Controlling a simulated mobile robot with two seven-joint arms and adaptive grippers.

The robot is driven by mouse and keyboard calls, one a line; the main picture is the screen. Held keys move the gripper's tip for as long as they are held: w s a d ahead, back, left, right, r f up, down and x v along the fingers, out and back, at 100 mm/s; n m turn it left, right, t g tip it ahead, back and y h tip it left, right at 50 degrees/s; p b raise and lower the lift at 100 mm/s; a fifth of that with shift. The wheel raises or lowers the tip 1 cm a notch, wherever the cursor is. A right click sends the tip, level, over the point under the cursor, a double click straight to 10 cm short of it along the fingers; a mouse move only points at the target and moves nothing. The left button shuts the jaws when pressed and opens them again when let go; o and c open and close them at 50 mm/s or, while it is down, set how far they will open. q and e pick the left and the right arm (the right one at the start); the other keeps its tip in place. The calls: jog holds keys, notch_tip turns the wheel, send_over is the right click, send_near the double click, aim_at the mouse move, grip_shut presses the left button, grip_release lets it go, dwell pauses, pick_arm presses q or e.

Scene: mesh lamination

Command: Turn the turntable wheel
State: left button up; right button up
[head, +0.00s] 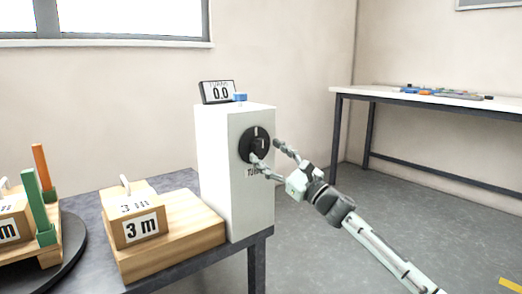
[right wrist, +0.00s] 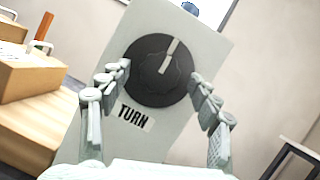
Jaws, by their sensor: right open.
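The wheel is a round black knob (head: 254,141) with a white pointer line, on the front of a tall white box (head: 235,185). A "TURN" label sits under it. In the right wrist view the black knob (right wrist: 158,70) lies between the fingers, its pointer tilted a little right of straight up. My right gripper (head: 266,152) is open in front of the knob, one finger on either side; I cannot tell whether they touch it. My left gripper is not in view.
The box stands at the right end of a dark table (head: 92,204). Left of it are a wooden platform (head: 190,222) with a "3 m" block (head: 136,208) and a dark round turntable (head: 70,255). A white bench (head: 430,97) with small items stands at the back right.

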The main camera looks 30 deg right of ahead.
aim_at(263, 149)
jog(key=shift+x, duration=1.6)
jog(key=c, duration=1.2)
